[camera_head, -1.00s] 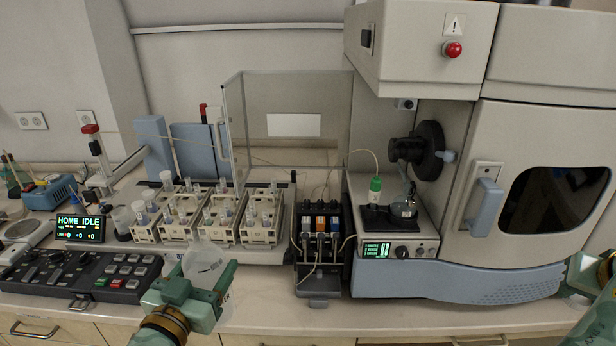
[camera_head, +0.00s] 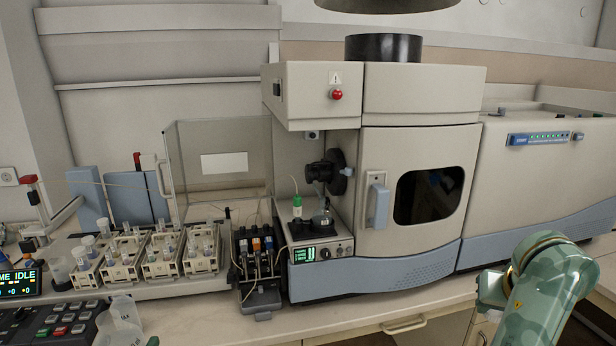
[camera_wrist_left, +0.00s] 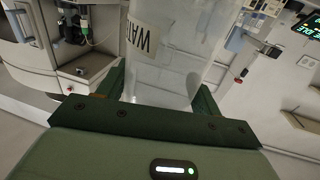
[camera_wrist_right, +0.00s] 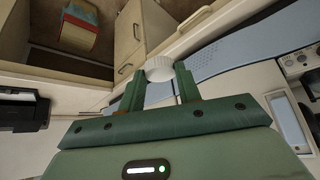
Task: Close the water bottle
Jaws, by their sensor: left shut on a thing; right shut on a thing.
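The water bottle (camera_head: 122,325) is translucent and shows at the bottom left of the head view, with its lower part cut off by the frame. In the left wrist view the bottle (camera_wrist_left: 175,65) carries a label with dark letters. My left gripper (camera_wrist_left: 162,92) is shut around it, one finger on each side. A white round cap (camera_wrist_right: 160,68) is between the fingertips of my right gripper (camera_wrist_right: 160,78), which is shut on it. In the head view my right arm is at the lower right, and its gripper is hidden. The cap and bottle are well apart.
The bench (camera_head: 370,318) is clear along its front edge. A spectrometer (camera_head: 420,190) stands behind it. Vial racks (camera_head: 160,258), a pump block (camera_head: 257,265) and a keypad panel (camera_head: 60,322) are at the left. In the right wrist view a cabinet drawer (camera_wrist_right: 125,35) is open or recessed.

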